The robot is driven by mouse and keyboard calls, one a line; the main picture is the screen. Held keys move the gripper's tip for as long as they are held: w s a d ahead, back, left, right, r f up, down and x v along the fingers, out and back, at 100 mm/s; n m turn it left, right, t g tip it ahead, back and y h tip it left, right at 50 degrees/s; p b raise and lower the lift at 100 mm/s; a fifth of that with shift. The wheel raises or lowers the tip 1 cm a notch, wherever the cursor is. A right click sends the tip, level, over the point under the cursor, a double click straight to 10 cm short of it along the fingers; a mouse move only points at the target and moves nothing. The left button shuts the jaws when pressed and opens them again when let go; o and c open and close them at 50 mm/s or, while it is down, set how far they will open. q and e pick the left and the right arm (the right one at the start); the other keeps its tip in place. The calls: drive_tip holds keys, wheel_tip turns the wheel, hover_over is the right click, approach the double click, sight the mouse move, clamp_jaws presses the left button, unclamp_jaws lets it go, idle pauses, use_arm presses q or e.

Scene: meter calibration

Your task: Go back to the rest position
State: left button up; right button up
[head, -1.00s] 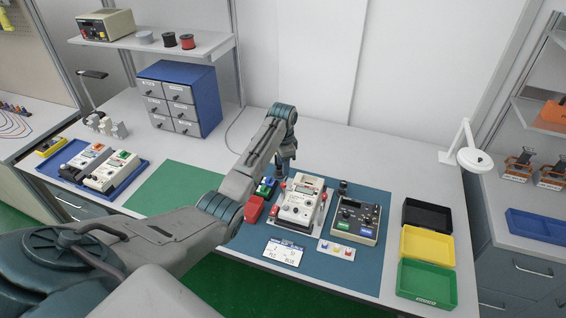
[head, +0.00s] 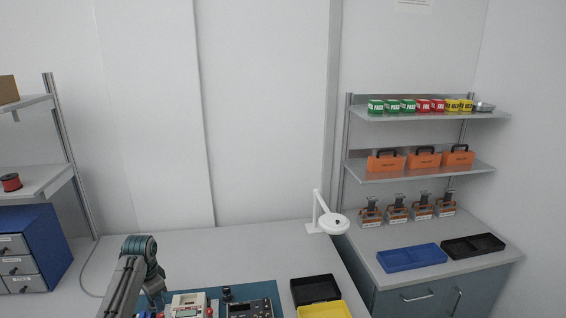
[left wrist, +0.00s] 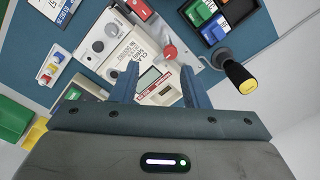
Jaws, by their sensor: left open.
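My left arm comes in at the lower left of the head view, its gripper (head: 155,294) pointing down over the bench beside a white meter (head: 188,303), which is cut off by the bottom edge. In the left wrist view the open gripper (left wrist: 158,84) has its two blue fingers apart with nothing held between them. The white meter (left wrist: 118,57), with its dials and small display, lies beyond and below the fingertips. I cannot tell the exact gap between them. My right gripper is in neither view.
A dark instrument (head: 250,308), a black bin (head: 315,289) and a yellow bin (head: 323,310) stand right of the meter. A white lamp (head: 328,222) stands at the bench's back right. The wrist view shows a black-and-yellow handle (left wrist: 238,76) near the right finger. The bench behind is clear.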

use_arm(q)
drive_tip(key=s+d+f+n+t, duration=0.1)
drive_tip(key=s+d+f, duration=0.35)
drive_tip(key=s, duration=0.55)
drive_tip(key=s+d+f+n+t, duration=0.1)
drive_tip(key=s+d+f, duration=0.35)
drive_tip(key=s, duration=0.55)
drive_tip(key=s+d+r+n+t, duration=0.1)
drive_tip(key=s+d+r+n, duration=0.2)
drive_tip(key=s, duration=0.7)
drive_tip(key=s+d+r+n+t, duration=0.1)
drive_tip(key=s+d+r, duration=0.25)
drive_tip(key=s, duration=0.75)
drive_tip(key=a+f+g+b, duration=0.1)
drive_tip(key=a+f+b, duration=0.15)
drive_tip(key=f, duration=1.45)
drive_tip(key=a+f+g+b, duration=0.1)
drive_tip(key=f+b, duration=0.2)
drive_tip(key=f, duration=1.4)
drive_tip(key=s+f+b, duration=0.3)
drive_tip(key=s+f, duration=0.6)
drive_tip(key=f, duration=0.4)
drive_tip(key=s+a+f+g+b, duration=0.1)
drive_tip(key=s+f+b, duration=0.1)
drive_tip(key=s+f, duration=0.7)
wheel_tip(320, 180, down, 4)
drive_tip(key=shift+s+a+f+n+b, duration=0.1)
drive_tip(key=shift+s+a+n+b, duration=0.15)
drive_tip(key=shift+n+b, duration=0.15)
